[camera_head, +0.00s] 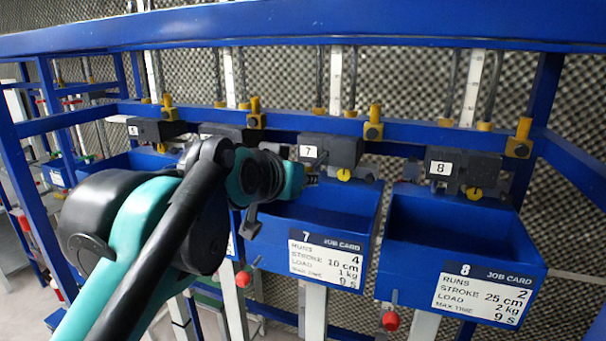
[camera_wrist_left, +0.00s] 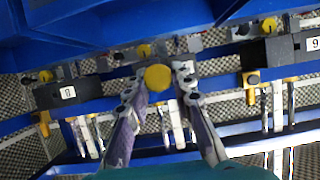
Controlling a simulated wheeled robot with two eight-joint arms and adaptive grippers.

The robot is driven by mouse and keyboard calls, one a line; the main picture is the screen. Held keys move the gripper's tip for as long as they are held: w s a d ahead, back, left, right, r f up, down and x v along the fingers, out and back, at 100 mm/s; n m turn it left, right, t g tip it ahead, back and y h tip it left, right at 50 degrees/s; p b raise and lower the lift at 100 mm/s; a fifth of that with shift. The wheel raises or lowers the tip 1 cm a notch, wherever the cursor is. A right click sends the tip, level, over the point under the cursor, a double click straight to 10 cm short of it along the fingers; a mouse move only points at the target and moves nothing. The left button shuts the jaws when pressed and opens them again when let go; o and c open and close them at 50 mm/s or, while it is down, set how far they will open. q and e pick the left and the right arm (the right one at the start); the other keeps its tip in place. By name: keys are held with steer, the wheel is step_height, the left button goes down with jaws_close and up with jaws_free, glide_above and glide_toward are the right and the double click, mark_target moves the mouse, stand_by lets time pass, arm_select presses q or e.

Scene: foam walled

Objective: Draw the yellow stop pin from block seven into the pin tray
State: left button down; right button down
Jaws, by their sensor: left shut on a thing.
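Block seven (camera_head: 331,149) is a dark block with a white "7" label on the blue rail in the head view. My left gripper (camera_head: 312,179) reaches it from the left, just below the label. In the left wrist view my left gripper (camera_wrist_left: 158,84) is shut on a round yellow knob, the stop pin (camera_wrist_left: 158,76). The fingers hide most of block seven there, so I cannot tell how deep the pin sits. A blue tray (camera_head: 325,204) with job card 7 hangs below the block; I cannot tell whether it is the pin tray. My right gripper is out of view.
Block eight (camera_head: 446,166) and its blue tray (camera_head: 450,225) are to the right. Yellow clamps, such as the one right of block seven (camera_head: 374,130), stand on the rail. Red knobs (camera_head: 391,321) hang below the trays. A blue beam (camera_head: 400,22) crosses above.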

arm_select(q)
steer(key=shift+s+a, duration=0.25)
steer(key=shift+s, duration=0.55)
steer(key=shift+s+a, duration=0.25)
steer(key=shift+s, duration=0.5)
